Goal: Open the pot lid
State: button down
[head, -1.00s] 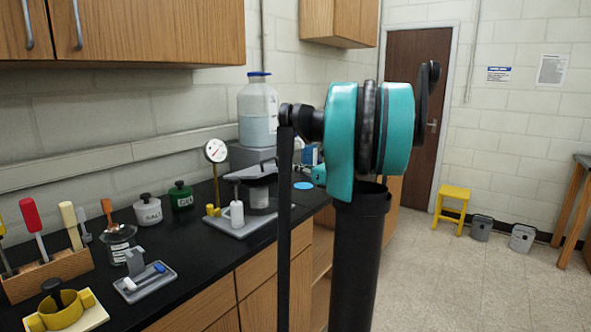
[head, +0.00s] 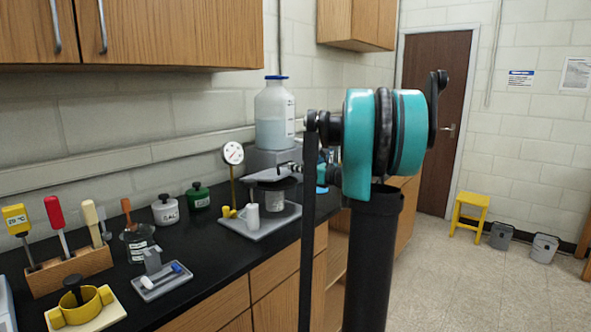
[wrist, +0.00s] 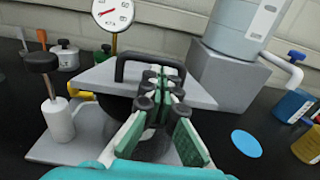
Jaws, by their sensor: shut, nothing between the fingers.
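The pot lid (wrist: 98,82) is a flat grey plate with a black arched handle (wrist: 130,64), seen in the wrist view. It lies over a dark pot, which is mostly hidden behind my fingers there. In the head view the dark pot (head: 282,193) stands on a grey tray (head: 248,233) on the bench. My gripper (wrist: 162,74) is shut and empty, its tips close to the right end of the handle. I cannot tell whether they touch it. In the head view the fingers are not clear behind my arm.
A white post with a dark knob (wrist: 60,122) stands left of the pot. A dial gauge (wrist: 113,14) stands behind it. A large bottle (wrist: 243,28) sits on a grey block at the back right. A blue disc (wrist: 246,143) lies right of my fingers.

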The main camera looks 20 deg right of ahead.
jog(key=shift+w+a+r+g+h, duration=0.15)
jog(key=shift+w+r+g, duration=0.1)
jog(key=shift+r, duration=0.35)
jog(key=shift+w+a+r+g+h, duration=0.2)
jog(key=shift+r+g, duration=0.1)
jog(key=shift+r, duration=0.25)
jog(key=shift+w+a+r+g+h, duration=0.15)
jog(key=shift+w+r+g, duration=0.1)
jog(key=shift+r, duration=0.35)
jog(key=w+a+r+g+h, duration=0.4)
jog(key=w+a+r+g, duration=0.2)
jog(key=w+r, duration=0.3)
jog(key=shift+w+a+r+g+h, duration=0.2)
jog(key=shift+w+a+g+h, duration=0.1)
jog(key=shift+w+a, duration=0.55)
jog(key=shift+d, duration=0.1)
